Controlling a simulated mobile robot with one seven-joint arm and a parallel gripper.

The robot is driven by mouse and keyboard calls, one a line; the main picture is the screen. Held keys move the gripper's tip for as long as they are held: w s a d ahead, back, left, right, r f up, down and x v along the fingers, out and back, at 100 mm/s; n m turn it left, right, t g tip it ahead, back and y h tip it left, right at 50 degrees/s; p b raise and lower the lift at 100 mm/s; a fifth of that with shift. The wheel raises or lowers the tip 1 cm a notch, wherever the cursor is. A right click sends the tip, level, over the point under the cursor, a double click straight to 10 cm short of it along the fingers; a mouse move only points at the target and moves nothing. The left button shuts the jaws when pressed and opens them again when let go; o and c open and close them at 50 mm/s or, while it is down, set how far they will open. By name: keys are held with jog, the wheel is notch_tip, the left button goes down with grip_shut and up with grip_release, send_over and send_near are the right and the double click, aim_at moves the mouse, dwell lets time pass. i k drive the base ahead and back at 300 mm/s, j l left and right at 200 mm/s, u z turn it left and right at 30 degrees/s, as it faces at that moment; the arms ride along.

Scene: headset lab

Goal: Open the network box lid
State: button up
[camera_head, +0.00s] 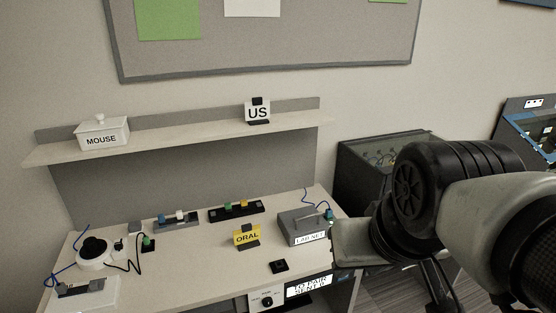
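My arm comes in from the right edge. My gripper's end (358,245) seems to be the pale grey part just right of the box, beside the desk's edge. The fingertips cannot be made out, nor whether they touch the box.
Behind is a black strip with coloured blocks (236,212). A dark case (370,155) stands behind my arm.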

aim_at(303, 214)
jog(key=i+l+u, duration=0.25)
jog(key=i, duration=0.25)
jog(key=i+l+u, duration=0.3)
jog(key=i, duration=0.15)
